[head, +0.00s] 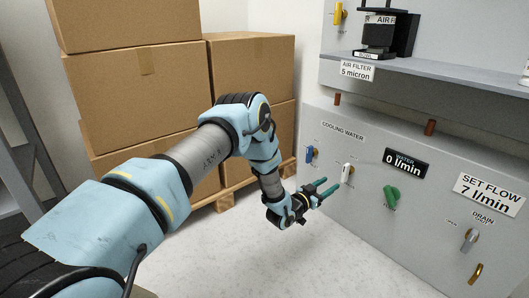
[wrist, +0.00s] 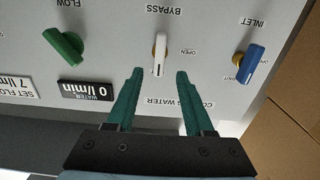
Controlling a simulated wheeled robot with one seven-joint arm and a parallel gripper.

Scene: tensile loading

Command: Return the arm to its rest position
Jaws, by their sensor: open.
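My arm reaches from the lower left of the head view toward the cooling-water panel (head: 340,205). My gripper (head: 324,188) is at its end, with teal fingers parted and nothing visible between them. In the wrist view, the open gripper (wrist: 159,74) points at the panel, and the white bypass valve handle (wrist: 159,55) shows just beyond and between its fingertips. I cannot tell from these views how wide the gap to the panel is. The bypass handle (head: 346,173) also shows in the head view, just right of the fingers.
The blue inlet valve (head: 310,153) and green flow valve (head: 391,195) flank the bypass. A flow display (head: 406,163) reads 0 l/min. A shelf (head: 430,76) juts out above. Stacked cardboard boxes (head: 140,90) stand on a pallet behind my arm. Bare floor (head: 270,255) lies below.

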